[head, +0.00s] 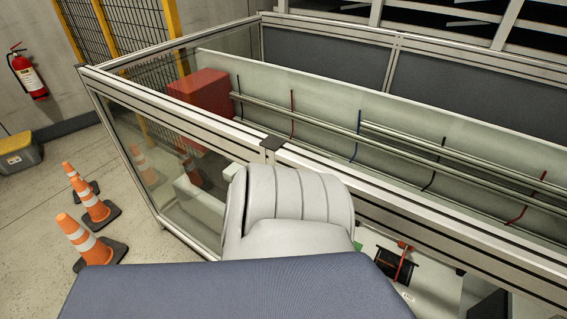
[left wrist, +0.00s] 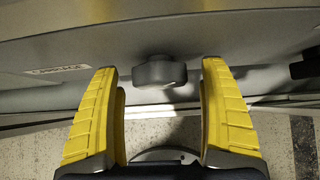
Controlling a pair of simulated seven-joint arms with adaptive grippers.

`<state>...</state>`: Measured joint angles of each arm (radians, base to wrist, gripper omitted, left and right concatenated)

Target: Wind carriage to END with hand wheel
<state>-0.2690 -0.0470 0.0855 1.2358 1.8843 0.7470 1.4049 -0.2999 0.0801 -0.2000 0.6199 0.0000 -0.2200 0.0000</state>
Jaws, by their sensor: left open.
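In the left wrist view my left gripper (left wrist: 160,68) is open, with its two yellow fingers spread apart. A dark grey round knob (left wrist: 160,71) lies between and just beyond the fingertips, standing out from a grey panel (left wrist: 225,30). A gap shows on both sides of it, and nothing is gripped. I cannot tell for certain that this knob is the hand wheel. A small pale label (left wrist: 56,70) is on the panel to the left, its text unreadable. I cannot make out the carriage in either view. My right gripper is not in view.
In the head view an aluminium-framed enclosure (head: 190,101) holds a red box (head: 200,92) and long rails. A black part (head: 394,268) with a red cable sits low at its near side. Orange cones (head: 75,233) stand on the floor at left.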

